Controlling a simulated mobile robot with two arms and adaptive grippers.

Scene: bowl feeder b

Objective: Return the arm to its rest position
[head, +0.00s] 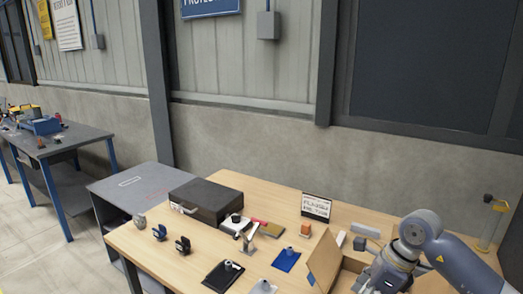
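My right arm (456,262) comes in from the right in the head view. It is bent at a rounded grey joint and reaches down toward an open cardboard box (324,262) at the table's front right. My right gripper (372,286) is small and partly cut off at the bottom edge, at the box's right side. I cannot tell whether its fingers are open or shut, or whether it touches the box. My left arm and gripper are not in view.
The wooden table (150,262) holds a dark case (206,198), a black mat (223,276), a blue mat (286,260), a small sign (316,207), an orange block (305,230) and several small parts. A blue-legged workbench (60,142) stands far left. A concrete wall runs behind.

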